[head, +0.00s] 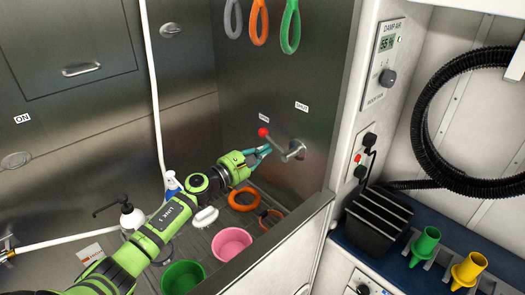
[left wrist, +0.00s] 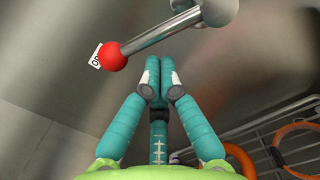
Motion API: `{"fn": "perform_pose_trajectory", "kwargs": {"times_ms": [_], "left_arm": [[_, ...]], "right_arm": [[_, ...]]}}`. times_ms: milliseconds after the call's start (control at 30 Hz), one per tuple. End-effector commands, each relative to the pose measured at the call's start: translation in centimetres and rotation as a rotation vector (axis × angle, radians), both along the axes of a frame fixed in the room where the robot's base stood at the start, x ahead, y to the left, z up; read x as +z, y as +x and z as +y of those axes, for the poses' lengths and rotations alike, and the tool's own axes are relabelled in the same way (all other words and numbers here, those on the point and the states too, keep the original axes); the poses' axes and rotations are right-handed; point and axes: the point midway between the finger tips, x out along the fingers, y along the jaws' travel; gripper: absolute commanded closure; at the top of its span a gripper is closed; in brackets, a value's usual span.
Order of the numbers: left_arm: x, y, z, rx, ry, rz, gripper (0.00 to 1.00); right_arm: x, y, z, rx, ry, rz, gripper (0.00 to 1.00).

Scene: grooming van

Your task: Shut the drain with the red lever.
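The red lever has a red ball knob (head: 263,132) on a metal rod that slants down right to a round pivot on the steel wall. The knob lies by the left of two small labels; the right one (head: 301,106) appears to read SHUT. In the left wrist view the red knob (left wrist: 111,56) partly covers the left label. My left gripper (head: 266,150) is just below the rod. In the left wrist view its teal fingers (left wrist: 157,80) are together with nothing between them, apart from the rod. My right gripper is not in view.
Green, orange and grey loops (head: 259,22) hang above. Below are a pink bowl (head: 231,243), a green bowl (head: 183,277), a white brush (head: 205,217) and orange rings (head: 243,199). A low steel wall edge (head: 275,248) is at right. A white hose (head: 153,90) hangs left.

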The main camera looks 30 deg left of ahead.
Motion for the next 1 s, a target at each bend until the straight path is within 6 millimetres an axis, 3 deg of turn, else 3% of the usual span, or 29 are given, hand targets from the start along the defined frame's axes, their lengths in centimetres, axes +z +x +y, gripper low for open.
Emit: {"fn": "perform_pose_trajectory", "kwargs": {"times_ms": [1000], "left_arm": [[1.3, 0.0, 0.0, 0.0, 0.178, -0.063, 1.0]], "right_arm": [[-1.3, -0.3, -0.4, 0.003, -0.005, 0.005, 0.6]]}}
